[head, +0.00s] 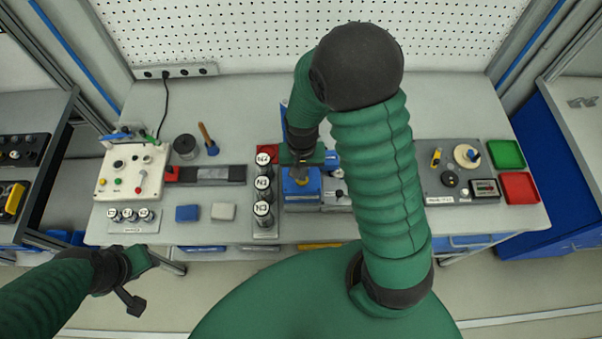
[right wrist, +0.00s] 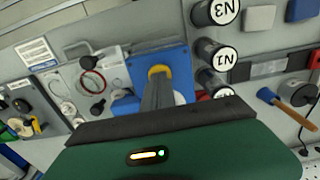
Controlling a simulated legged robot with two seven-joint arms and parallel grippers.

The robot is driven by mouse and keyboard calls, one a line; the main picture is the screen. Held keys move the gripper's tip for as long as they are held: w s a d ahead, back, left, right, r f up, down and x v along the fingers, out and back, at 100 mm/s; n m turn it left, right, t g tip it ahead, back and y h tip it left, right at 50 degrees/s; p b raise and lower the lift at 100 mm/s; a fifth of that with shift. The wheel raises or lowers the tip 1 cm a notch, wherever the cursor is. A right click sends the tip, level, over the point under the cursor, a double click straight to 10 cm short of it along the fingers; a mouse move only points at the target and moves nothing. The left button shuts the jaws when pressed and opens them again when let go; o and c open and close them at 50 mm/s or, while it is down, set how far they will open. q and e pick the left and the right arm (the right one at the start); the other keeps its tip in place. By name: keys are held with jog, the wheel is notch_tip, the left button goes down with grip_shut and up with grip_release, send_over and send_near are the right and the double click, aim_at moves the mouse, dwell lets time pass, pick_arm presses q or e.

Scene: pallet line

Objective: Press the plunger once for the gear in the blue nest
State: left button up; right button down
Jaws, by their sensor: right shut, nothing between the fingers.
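A blue block (head: 302,200), likely the blue nest, stands at the table's middle, beside a grey fixture (head: 336,196). A round yellow part (head: 301,187) shows on the blue block; I cannot tell whether it is the plunger's top or the gear. My right gripper (head: 301,178) points down over this block, shut and empty. In the right wrist view its fingers (right wrist: 158,88) overlap the yellow part (right wrist: 158,70) on the blue block (right wrist: 172,60); contact cannot be told. My left gripper (head: 143,281) is open and empty, off the table's front left.
A rack of labelled cylinders (head: 264,185) stands just left of the blue block. A control box (head: 132,172), blue and grey blocks, and a dark-topped bar (head: 215,175) lie further left. A grey panel (head: 434,185) and green (head: 507,154) and red (head: 519,187) trays lie right.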

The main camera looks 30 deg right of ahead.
jog(key=shift+r+p, duration=3.1)
jog(key=shift+r, duration=0.35)
jog(key=shift+f, duration=0.1)
